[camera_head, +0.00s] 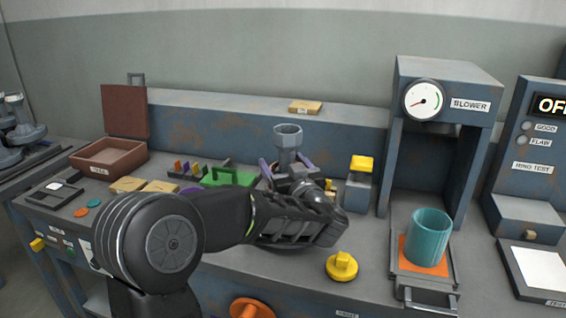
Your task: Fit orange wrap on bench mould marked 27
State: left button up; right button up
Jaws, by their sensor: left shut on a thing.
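My left arm reaches in from the lower left, and my left gripper (318,212) is over the middle of the bench. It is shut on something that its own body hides. Behind it stands a grey funnel-topped fixture (288,142) with purple parts beside it, its lower part covered by my gripper. I cannot make out a mould marked 27. An orange sheet (423,256) lies under a teal cylinder (430,236) on the blower tray; I cannot tell whether it is the wrap. My right gripper is not in view.
The blower (450,72) stands at the right, with a ring-test unit (530,165) beyond it. A yellow knob (342,267) is on the bench in front of my gripper. A green block (228,178), a yellow-topped block (360,178) and an open brown box (110,157) stand behind.

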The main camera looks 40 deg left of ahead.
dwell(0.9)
pick_arm(q)
jog(key=o, duration=1.8)
jog(key=v, duration=0.8)
